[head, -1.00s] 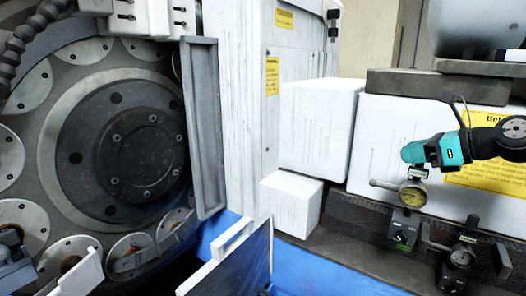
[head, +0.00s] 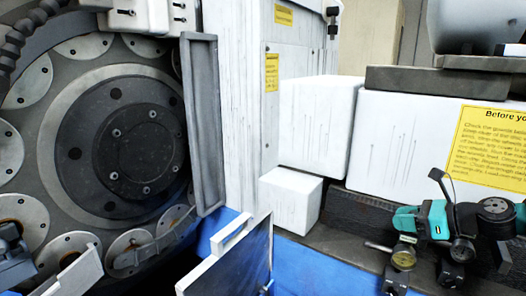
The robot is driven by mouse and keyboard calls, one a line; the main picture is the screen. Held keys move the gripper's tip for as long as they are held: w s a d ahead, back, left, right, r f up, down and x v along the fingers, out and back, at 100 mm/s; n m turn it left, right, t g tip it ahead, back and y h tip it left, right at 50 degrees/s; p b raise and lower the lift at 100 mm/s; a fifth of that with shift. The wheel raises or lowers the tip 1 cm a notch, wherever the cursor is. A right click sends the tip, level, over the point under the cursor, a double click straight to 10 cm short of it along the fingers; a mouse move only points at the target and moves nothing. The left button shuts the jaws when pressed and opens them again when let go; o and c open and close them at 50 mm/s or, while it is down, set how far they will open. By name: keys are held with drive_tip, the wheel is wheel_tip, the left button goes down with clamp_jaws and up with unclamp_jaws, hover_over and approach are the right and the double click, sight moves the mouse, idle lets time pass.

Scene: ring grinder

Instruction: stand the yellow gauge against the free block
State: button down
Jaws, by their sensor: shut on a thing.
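My gripper (head: 403,218) is shut at the top of a small gauge (head: 403,258) with a yellowish dial, a thin rod to its left and a dark base. The gauge hangs upright below the gripper. Its base reaches low in the picture, and I cannot tell whether it touches the surface under it. Several blocks stand to the left: a small white block (head: 290,202) is apart from the gauge. No mark shows which block is the free one.
A second, dark gauge (head: 463,250) stands close right of the held one. A larger white block (head: 318,125) and a long white block (head: 400,140) stand behind, with a dark bar (head: 365,212) along the latter's foot. Bare grey surface (head: 335,245) lies between small block and gauge.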

drive_tip(key=s+a+f, duration=0.2)
drive_tip(key=s+f, duration=0.2)
drive_tip(key=f, duration=0.5)
drive_tip(key=s+a+f+b, duration=0.1)
drive_tip(key=s+f, duration=0.3)
drive_tip(key=f, duration=0.4)
drive_tip(key=shift+a+f+n+g+y, duration=0.3)
drive_tip(key=shift+a+f+n+y, duration=0.1)
drive_tip(key=shift+a, duration=0.2)
drive_tip(key=shift+s, duration=0.1)
